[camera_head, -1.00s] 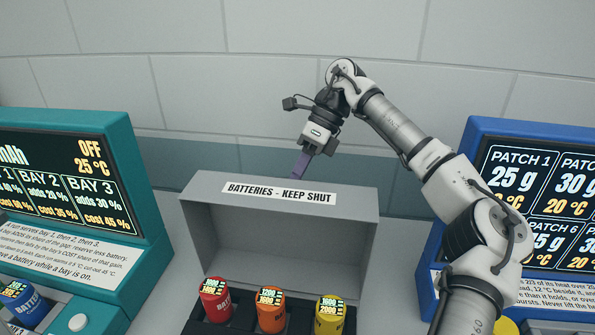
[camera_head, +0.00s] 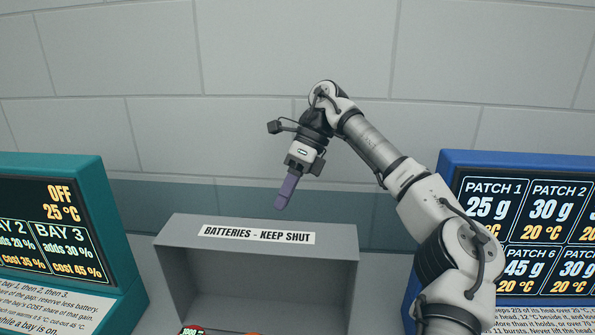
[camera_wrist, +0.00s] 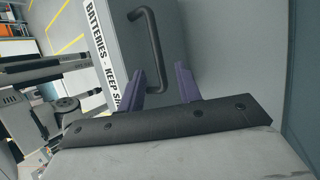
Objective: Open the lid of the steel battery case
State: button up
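The grey steel battery case stands ahead with its lid (camera_head: 175,241) raised upright, so its hollow inner side faces me. The lid bears a white label, "BATTERIES - KEEP SHUT" (camera_head: 257,235). Battery tops (camera_head: 192,330) just show at the bottom edge; the rest of the case is cut off. My gripper (camera_head: 283,204) points down above and behind the lid's top edge. In the wrist view, its two purple fingers (camera_wrist: 159,72) are apart, near the lid's black bar handle (camera_wrist: 154,42). The fingers appear empty; I cannot tell whether either touches the handle.
A teal panel (camera_head: 122,250) stands at the left and a blue-framed patch panel (camera_head: 447,160) at the right. A block wall (camera_head: 110,60) rises close behind the case. My arm reaches in from the right.

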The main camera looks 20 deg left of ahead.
jog(key=v, duration=0.7)
jog(key=shift+w+r+p, duration=0.15)
jog(key=shift+r+p, duration=0.15)
jog(key=shift+p, duration=0.1)
jog(key=shift+d, duration=0.1)
